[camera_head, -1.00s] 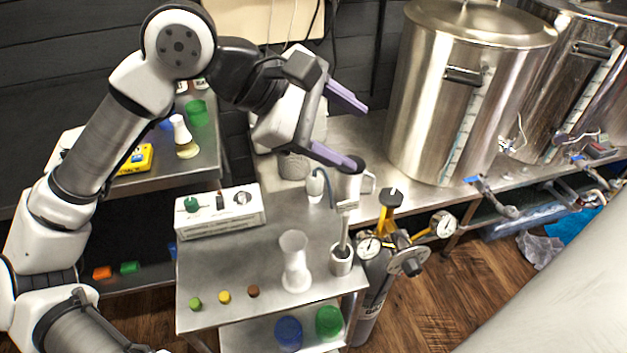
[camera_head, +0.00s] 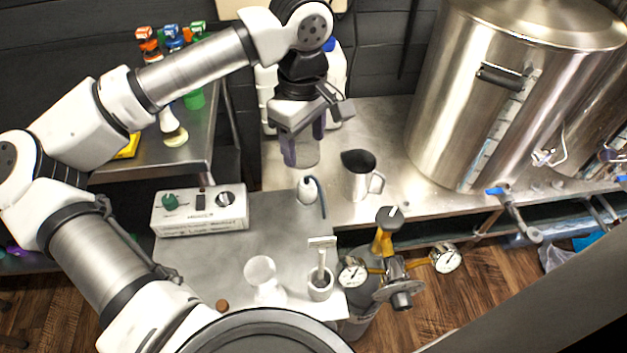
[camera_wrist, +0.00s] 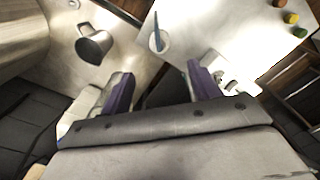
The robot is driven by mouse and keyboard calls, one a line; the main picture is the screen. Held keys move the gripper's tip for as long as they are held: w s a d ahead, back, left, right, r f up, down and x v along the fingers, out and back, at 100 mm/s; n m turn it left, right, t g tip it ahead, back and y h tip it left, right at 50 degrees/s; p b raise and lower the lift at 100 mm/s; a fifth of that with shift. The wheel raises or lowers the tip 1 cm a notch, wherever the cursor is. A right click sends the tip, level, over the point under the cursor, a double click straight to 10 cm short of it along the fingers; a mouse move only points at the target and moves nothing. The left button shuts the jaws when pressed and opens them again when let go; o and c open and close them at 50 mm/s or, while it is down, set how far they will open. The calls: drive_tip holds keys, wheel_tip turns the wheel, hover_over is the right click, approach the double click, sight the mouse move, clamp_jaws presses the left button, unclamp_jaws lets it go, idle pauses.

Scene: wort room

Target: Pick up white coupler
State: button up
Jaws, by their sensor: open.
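I cannot tell for sure which item is the white coupler. One small white piece (camera_head: 307,190) with a dark blue cord or tube stands on the steel bench, in front of my gripper. It seems to be the round white piece in the wrist view (camera_wrist: 158,42), beyond my fingertips. My gripper (camera_head: 304,150) points down above the bench behind that piece. Its two purple fingers are apart in the wrist view (camera_wrist: 162,75), with nothing visible held between them. A grey cylinder shows at the fingers in the head view; its exact distance from them is unclear.
A steel pitcher (camera_head: 360,177) stands right of my gripper. A white control box (camera_head: 200,211) is at the left. A translucent vessel (camera_head: 262,278) and a cup with a tool (camera_head: 321,284) stand nearer. A large kettle (camera_head: 490,90) and a gauged regulator (camera_head: 395,265) are at the right.

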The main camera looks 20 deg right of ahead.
sight(307, 182)
wheel_tip(307, 182, down, 8)
drive_tip(key=shift+s+a+r+p, duration=0.1)
drive_tip(key=shift+r+p, duration=0.05)
drive_tip(key=shift+p, duration=0.5)
drive_tip(key=shift+s+d+f+p, duration=0.15)
drive_tip(key=shift+f+p, duration=0.95)
drive_tip(key=shift+f, duration=1.55)
drive_tip(key=c, duration=1.1)
